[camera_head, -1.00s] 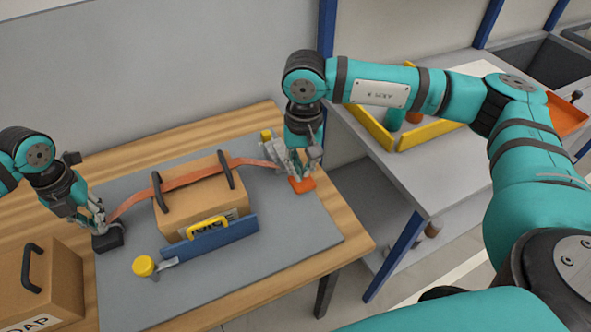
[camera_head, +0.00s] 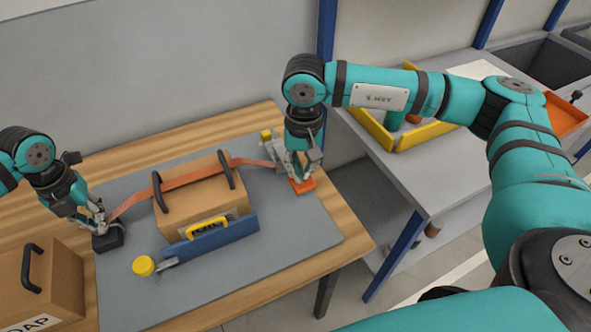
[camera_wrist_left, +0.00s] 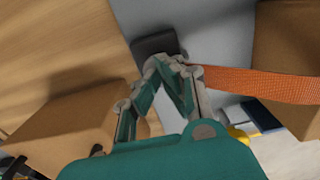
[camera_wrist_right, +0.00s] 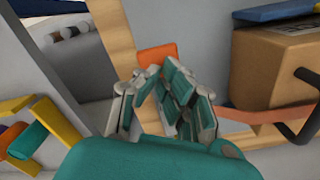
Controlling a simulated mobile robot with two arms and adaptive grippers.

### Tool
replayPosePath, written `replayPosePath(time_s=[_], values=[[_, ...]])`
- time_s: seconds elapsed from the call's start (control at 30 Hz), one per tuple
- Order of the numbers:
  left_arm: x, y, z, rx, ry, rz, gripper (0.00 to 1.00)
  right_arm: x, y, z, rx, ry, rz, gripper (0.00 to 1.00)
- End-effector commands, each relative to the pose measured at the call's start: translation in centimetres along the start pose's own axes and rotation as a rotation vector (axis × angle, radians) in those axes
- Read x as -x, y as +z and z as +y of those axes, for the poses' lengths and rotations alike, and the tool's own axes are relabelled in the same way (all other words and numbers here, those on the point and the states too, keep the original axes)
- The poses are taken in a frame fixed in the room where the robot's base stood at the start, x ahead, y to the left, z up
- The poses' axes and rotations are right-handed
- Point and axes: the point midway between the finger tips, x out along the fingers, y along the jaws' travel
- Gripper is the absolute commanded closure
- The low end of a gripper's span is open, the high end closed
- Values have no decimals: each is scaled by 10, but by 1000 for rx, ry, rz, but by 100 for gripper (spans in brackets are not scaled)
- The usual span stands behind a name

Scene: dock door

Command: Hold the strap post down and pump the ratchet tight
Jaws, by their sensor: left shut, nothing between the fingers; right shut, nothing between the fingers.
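The orange strap (camera_head: 190,178) runs over the top of a cardboard box (camera_head: 185,211) with dark handles. Its left end meets the dark strap post (camera_head: 108,240). Its right end reaches the grey ratchet (camera_head: 268,164) beside an orange pad (camera_head: 302,186). My left gripper (camera_head: 101,228) is shut with nothing in it, its fingertips at the post; the left wrist view shows the post (camera_wrist_left: 155,44) just beyond the fingers. My right gripper (camera_head: 293,176) is shut and empty, pointing down at the orange pad, and hides part of the ratchet. The pad also shows in the right wrist view (camera_wrist_right: 157,57).
Another box (camera_head: 40,283) stands at the left. A grey shelf unit (camera_head: 415,180) with a yellow-edged tray is to the right.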

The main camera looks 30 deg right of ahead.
Motion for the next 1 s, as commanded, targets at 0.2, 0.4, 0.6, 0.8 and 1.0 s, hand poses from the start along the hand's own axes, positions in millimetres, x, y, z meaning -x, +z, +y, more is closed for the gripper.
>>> replayPosePath(time_s=[0.2,0.4,0.6,0.8,1.0], values=[[-1,0,0,0,1,1,100,-7,0,0,0,-1,-1,100],[-1,0,0,0,1,1,100,-13,0,0,0,0,-1,100],[-1,0,0,0,1,1,100,-19,0,0,0,0,-1,100],[-2,-1,0,0,1,2,100,-26,0,0,0,0,-1,100],[-2,-1,0,0,1,3,100,-32,0,0,-1,1,0,100]])
